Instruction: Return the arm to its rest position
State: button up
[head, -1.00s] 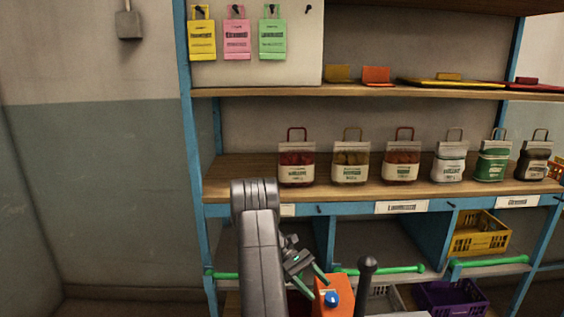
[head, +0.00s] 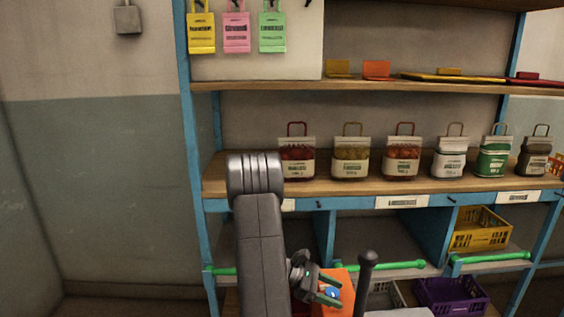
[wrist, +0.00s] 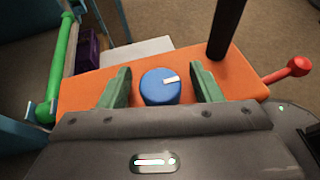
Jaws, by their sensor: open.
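My gripper (wrist: 163,88) is open, with its two green fingers apart in the wrist view. Nothing is held between them. Behind the fingers is an orange box (wrist: 78,92) with a blue knob (wrist: 158,92) that has a white mark. In the head view my gripper (head: 328,288) is low at the bottom centre, in front of the orange box (head: 342,281). My arm stands up on the left of it, bent at the top.
Below are a yellow crate (head: 481,232), a purple crate (head: 450,296) and green rails (head: 390,267).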

jog(key=n+t+b, duration=0.2)
jog(key=n+t, duration=0.3)
jog(key=t, duration=0.1)
jog(key=shift+n+t+y+b, duration=0.4)
jog(key=shift+n+t+y, duration=0.6)
jog(key=shift+n+t, duration=0.9)
jog(key=shift+n+t, duration=0.4)
jog(key=shift+t, duration=0.1)
